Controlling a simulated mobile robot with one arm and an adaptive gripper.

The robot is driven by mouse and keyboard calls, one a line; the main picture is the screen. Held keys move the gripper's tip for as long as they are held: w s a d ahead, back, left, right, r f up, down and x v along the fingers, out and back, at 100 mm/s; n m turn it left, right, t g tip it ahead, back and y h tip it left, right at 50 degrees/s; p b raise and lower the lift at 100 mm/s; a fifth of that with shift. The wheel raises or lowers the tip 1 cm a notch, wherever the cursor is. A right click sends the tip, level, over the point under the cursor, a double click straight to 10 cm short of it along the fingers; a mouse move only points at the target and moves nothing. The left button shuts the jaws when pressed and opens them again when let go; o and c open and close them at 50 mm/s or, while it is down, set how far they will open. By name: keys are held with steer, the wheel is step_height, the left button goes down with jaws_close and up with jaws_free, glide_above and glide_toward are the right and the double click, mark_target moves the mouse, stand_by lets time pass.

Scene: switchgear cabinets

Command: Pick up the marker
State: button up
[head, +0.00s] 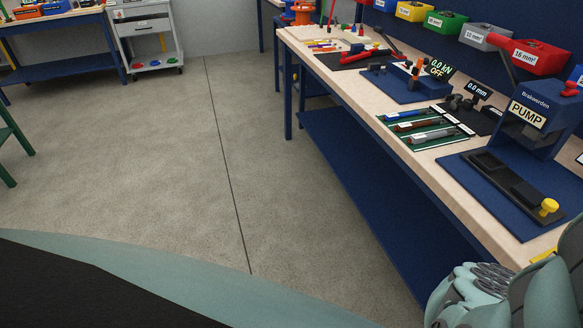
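One is blue (401,116), one is reddish brown (416,125) and one is grey (431,135). Small labels lie beside them, too small to read. The blue one may be the marker, but I cannot tell for sure. Part of my arm shows at the lower right, in front of the bench and apart from these items.
The workbench (330,72) runs along the right. Coloured bins (540,56) hang above. The floor (150,150) left of the bench is clear.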

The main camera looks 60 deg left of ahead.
steer(key=c, duration=0.9)
steer(key=shift+r, duration=0.15)
